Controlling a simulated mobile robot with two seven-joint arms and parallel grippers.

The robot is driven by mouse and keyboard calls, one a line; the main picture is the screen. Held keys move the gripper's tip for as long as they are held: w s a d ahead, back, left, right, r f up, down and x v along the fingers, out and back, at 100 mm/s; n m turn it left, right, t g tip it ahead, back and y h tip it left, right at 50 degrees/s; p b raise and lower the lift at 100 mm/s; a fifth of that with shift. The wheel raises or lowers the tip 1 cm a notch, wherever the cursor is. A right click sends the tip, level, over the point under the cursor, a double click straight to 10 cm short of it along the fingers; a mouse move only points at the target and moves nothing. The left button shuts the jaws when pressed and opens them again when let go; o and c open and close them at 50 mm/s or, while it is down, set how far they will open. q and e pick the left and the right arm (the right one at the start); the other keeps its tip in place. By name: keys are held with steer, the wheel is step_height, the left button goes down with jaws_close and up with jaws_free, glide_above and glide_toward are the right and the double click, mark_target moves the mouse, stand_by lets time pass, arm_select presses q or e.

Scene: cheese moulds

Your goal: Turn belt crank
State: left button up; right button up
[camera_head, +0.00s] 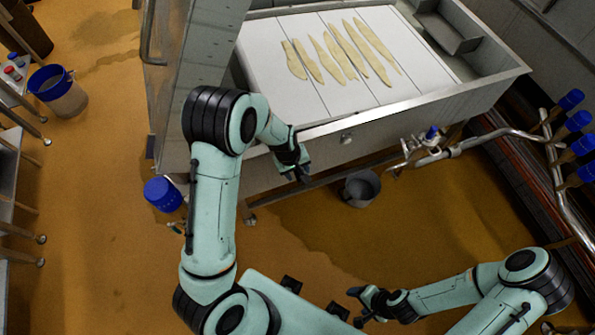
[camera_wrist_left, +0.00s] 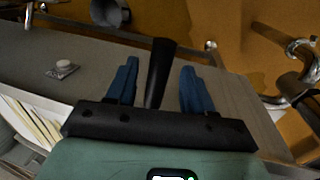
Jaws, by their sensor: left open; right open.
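The belt crank's dark handle (camera_wrist_left: 162,72) stands between the two blue fingers of my left gripper (camera_wrist_left: 158,88) in the left wrist view. The fingers are open, with a gap on either side of the handle. In the head view my left gripper (camera_head: 297,172) is at the front side of the metal belt table (camera_head: 400,113), near its left end, and hides most of the crank. My right gripper (camera_head: 364,303) is open and empty over the floor at the bottom, away from the table.
Several pale strips (camera_head: 332,52) lie on the white belt surface (camera_head: 420,75). A round knob (camera_head: 346,138) is on the table's front. A grey bucket (camera_head: 361,188) stands on the floor below. Pipes with blue handles (camera_head: 571,100) run at right.

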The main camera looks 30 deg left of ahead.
arm_select(q)
steer(key=shift+w+d+f, duration=0.1)
steer(key=shift+f, duration=0.3)
jaws_close()
arm_select(e)
steer(key=shift+d, duration=0.15)
arm_select(q)
steer(key=shift+w+d, duration=0.1)
arm_select(e)
steer(key=shift+w+d, duration=0.1)
steer(key=shift+d, duration=0.4)
steer(key=shift+d, duration=0.1)
